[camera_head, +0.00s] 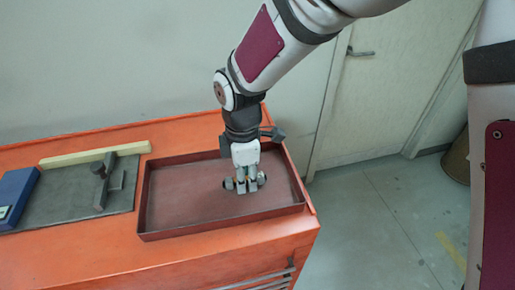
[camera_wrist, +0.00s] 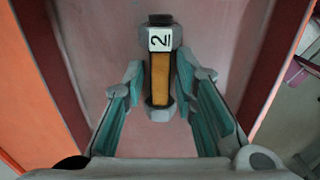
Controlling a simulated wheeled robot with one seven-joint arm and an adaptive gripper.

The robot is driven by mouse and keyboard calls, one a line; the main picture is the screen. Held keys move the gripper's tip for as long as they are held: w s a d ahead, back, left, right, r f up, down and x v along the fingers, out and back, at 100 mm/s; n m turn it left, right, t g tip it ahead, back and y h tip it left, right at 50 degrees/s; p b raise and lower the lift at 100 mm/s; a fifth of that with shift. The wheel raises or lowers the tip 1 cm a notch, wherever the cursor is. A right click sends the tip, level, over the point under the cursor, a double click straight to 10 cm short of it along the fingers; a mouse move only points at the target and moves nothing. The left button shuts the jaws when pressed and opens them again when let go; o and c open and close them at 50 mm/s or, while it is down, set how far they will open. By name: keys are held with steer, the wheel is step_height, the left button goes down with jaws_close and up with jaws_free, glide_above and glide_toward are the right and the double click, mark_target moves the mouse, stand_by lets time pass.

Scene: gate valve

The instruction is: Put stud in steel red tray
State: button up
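The stud (camera_wrist: 160,78) has a brass-coloured shank, a grey nut at each end and a white label reading 2. In the wrist view it lies between the teal-padded fingers of my gripper (camera_wrist: 158,72). Narrow gaps seem to show between the shank and both fingers, so my gripper looks slightly open around it. In the head view my gripper (camera_head: 246,186) is low inside the steel red tray (camera_head: 180,190), right of its middle. The fingers mostly hide the stud there. It appears at or very near the tray floor; exact contact is unclear.
The tray stands on an orange cabinet top (camera_head: 100,250). To its left are a dark plate (camera_head: 55,200) with a metal fixture (camera_head: 103,180), a wooden strip (camera_head: 95,155) and a blue box (camera_head: 16,195). The tray walls surround my gripper. Open floor lies right of the cabinet.

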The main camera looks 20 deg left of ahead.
steer(key=shift+r, duration=0.15)
step_height(320, 180, up, 12)
steer(key=b, duration=0.1)
steer(key=w+d+r+m+t, duration=0.15)
steer(key=d+r+m, duration=0.35)
steer(key=d, duration=0.5)
steer(key=s+d+m+t, duration=0.1)
steer(key=s+d+m, duration=0.3)
steer(key=d+m, duration=0.2)
steer(key=s+d+r+m+t, duration=0.1)
steer(key=s+d+m, duration=0.3)
steer(key=d, duration=0.6)
steer(key=s+d+r+m+t, duration=0.1)
steer(key=s+d+m, duration=0.2)
steer(key=d+m, duration=0.5)
steer(key=shift+s+d+r+m, duration=0.15)
steer(key=shift+s+r+m, duration=0.05)
steer(key=shift+s+m, duration=0.25)
steer(key=shift+t, duration=0.25)
